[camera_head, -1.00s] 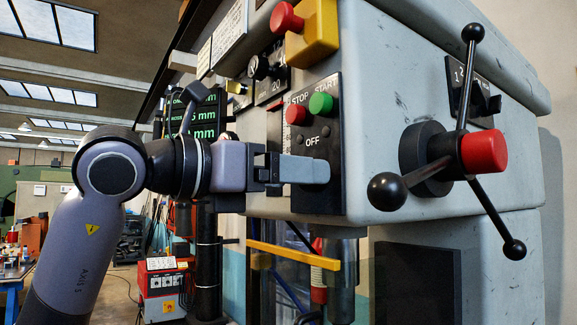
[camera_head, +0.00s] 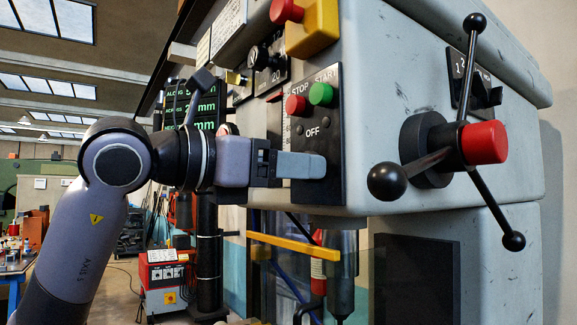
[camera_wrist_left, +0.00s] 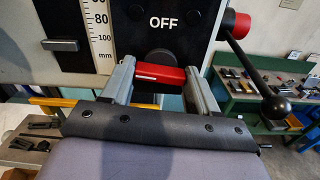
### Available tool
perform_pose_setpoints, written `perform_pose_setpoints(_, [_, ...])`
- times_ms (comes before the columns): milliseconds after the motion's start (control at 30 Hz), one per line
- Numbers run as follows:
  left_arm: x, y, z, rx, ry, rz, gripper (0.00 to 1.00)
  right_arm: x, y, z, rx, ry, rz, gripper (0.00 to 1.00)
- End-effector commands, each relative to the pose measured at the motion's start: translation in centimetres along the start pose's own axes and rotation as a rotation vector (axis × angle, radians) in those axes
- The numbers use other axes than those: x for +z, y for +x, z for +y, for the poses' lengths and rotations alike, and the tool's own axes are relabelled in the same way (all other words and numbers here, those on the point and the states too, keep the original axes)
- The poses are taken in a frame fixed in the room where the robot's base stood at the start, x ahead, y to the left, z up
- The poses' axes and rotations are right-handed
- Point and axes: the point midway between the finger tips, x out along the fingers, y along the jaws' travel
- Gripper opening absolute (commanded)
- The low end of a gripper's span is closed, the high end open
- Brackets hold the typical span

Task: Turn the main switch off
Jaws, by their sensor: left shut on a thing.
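The main switch shows in the left wrist view as a red handle (camera_wrist_left: 160,75) on a dark round hub, just below the white word OFF on a black panel (camera_wrist_left: 200,25). The handle lies nearly level, slightly tilted. My left gripper (camera_wrist_left: 160,68) has one finger on each side and is shut on the handle. In the head view, my left gripper (camera_head: 322,166) reaches in from the left to the black panel (camera_head: 330,95), under OFF; its fingers hide the switch there. My right gripper is not in view.
Red stop and green start buttons (camera_head: 320,93) sit above OFF. A yellow box with a red knob (camera_head: 313,28) is higher up. A three-armed lever with a red hub (camera_head: 484,143) sticks out at the right. A yellow bar (camera_head: 293,246) crosses below the gripper.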

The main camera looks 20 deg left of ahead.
Motion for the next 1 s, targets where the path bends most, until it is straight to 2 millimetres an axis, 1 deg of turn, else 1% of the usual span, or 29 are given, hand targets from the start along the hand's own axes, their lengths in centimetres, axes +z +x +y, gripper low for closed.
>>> perform_pose_setpoints(267, [-0.02, -0.05, 0.0, 0.001, 0.23, 0.0, 0.29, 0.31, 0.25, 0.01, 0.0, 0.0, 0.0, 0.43])
perform_pose_setpoints(1000, [0.02, -0.02, 0.0, 0.0, 0.934, 0.001, 0.29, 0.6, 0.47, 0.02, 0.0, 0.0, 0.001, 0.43])
